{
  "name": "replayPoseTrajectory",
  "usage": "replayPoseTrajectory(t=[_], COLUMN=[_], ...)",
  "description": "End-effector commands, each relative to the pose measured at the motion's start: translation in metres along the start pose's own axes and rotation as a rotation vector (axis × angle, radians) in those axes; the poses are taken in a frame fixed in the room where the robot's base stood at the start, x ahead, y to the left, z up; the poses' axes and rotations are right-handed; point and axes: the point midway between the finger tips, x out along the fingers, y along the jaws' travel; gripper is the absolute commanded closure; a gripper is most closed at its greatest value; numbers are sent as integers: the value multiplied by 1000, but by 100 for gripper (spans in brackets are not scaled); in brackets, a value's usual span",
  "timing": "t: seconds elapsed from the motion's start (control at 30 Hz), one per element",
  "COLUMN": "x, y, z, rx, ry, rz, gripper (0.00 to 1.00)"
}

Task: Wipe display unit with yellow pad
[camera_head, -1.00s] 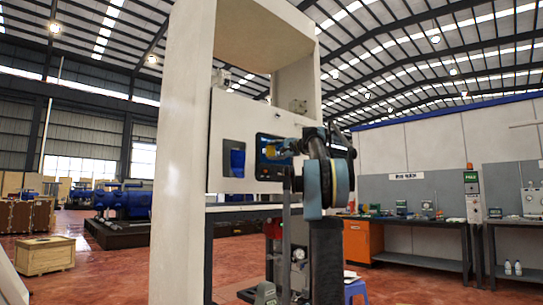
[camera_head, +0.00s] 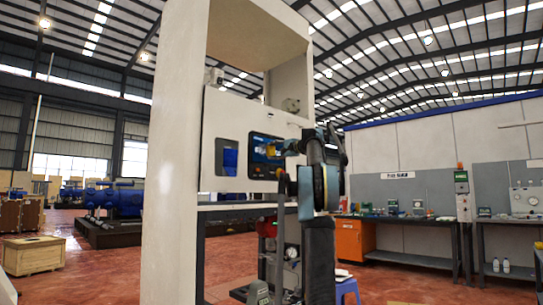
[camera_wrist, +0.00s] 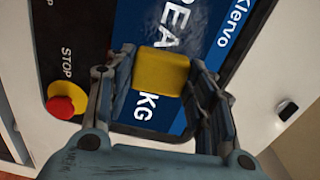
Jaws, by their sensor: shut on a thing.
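The yellow pad (camera_wrist: 160,85) is between the fingers of my gripper (camera_wrist: 160,88), which is shut on it. In the wrist view the pad lies over the dark blue screen of the display unit (camera_wrist: 207,70), covering part of its white lettering. I cannot tell whether the pad touches the screen. In the head view the display unit (camera_head: 263,166) is on the white front panel, with the yellow pad (camera_head: 271,150) before it. My gripper (camera_head: 280,147) is partly hidden by my arm.
A red stop button (camera_wrist: 61,107) sits on the dark panel left of the screen. A blue panel (camera_head: 230,157) is left of the display unit. The tall white frame (camera_head: 178,150) stands left of my arm. A workbench (camera_head: 415,220) is at the right.

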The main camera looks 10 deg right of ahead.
Motion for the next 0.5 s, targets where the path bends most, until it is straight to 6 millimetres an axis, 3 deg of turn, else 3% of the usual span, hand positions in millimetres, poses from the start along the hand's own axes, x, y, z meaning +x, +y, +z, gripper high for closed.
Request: replayPoseTrajectory(t=[0.5], x=[0], y=[2], z=[-27], rx=[0], ry=[0], rz=[0], gripper=[70])
